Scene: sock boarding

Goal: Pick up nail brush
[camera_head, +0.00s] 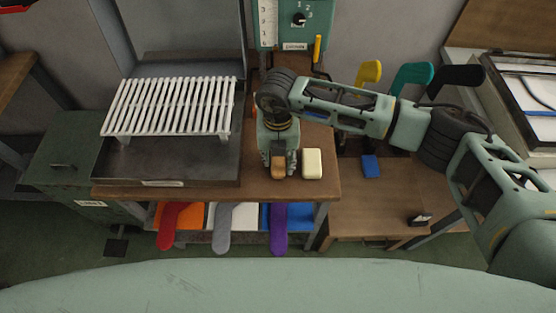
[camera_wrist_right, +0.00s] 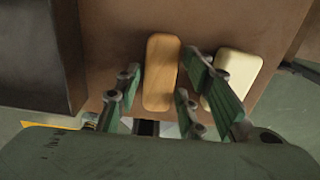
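The nail brush appears to be the brown wooden block with rounded ends (camera_head: 278,169) near the front edge of the table, though no bristles show. It also shows in the right wrist view (camera_wrist_right: 161,72), lying lengthwise between the fingers. My right gripper (camera_head: 279,160) points down over the block and is open. Its fingers stand on either side of the block, with gaps visible in the wrist view. I cannot tell how far the fingertips are above the table. My left gripper is not in view.
A cream bar (camera_head: 312,163) lies close to the right of the block, beside one finger. A white slatted rack (camera_head: 172,106) stands on a dark metal tray (camera_head: 190,162) to the left. Coloured sock shapes hang below the table's front edge. A blue block (camera_head: 371,166) lies on the lower table at right.

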